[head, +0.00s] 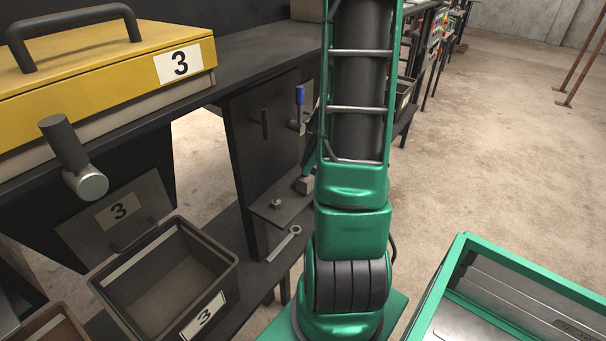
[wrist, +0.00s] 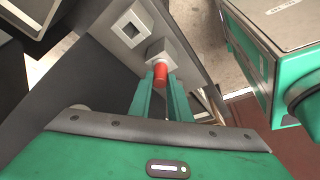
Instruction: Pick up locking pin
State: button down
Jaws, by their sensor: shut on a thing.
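The locking pin, seen as a short red cylinder (wrist: 160,75), is between the tips of my gripper's two green fingers (wrist: 161,86) in the wrist view. My gripper is shut on it. The pin's far end meets a grey square block (wrist: 161,51) on a dark panel (wrist: 185,50); I cannot tell whether it sits inside the block. In the head view my arm hides the pin and most of the gripper.
Left in the head view are a yellow lid (head: 100,85) marked 3 and a dark bin (head: 130,290). A wrench (head: 284,243) and a nut (head: 275,204) lie on ledges near a blue-handled lever (head: 299,96). A green-rimmed tray (head: 450,270) is at right. Concrete floor is open beyond.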

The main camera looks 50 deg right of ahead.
notch_tip(320, 180, up, 7)
jog(key=s+d, duration=1.1)
jog(key=d, duration=0.2)
jog(key=shift+s+d, duration=0.35)
